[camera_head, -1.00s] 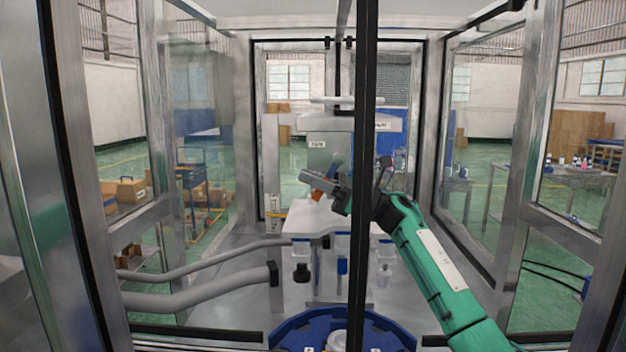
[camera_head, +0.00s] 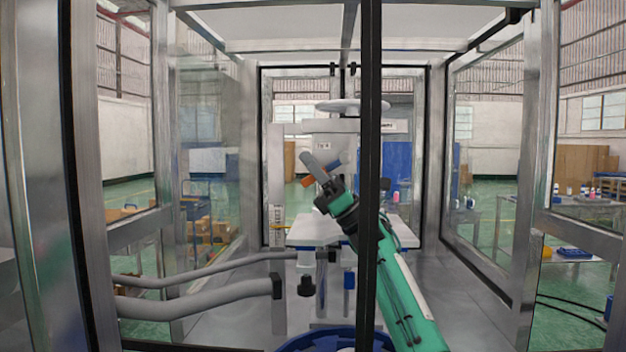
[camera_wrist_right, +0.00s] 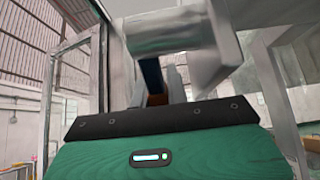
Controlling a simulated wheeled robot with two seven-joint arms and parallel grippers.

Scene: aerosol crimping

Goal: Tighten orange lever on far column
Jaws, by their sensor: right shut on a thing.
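The orange lever (camera_head: 309,181) is on the far column of the machine, left of the dark door frame in the head view. My right gripper (camera_head: 314,163) is at the lever, its grey fingers pointing up and left. In the right wrist view a small orange-brown part of the lever (camera_wrist_right: 157,100) shows low between the fingers, beside a dark blue part. The grip itself is mostly hidden there. My left gripper is not in view.
A handwheel (camera_head: 352,106) tops the machine above a white table (camera_head: 305,232). Grey hoses (camera_head: 200,300) run in from the left. A blue round rim (camera_head: 335,338) is at the bottom. The dark upright door frame (camera_head: 369,120) crosses in front of my right arm.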

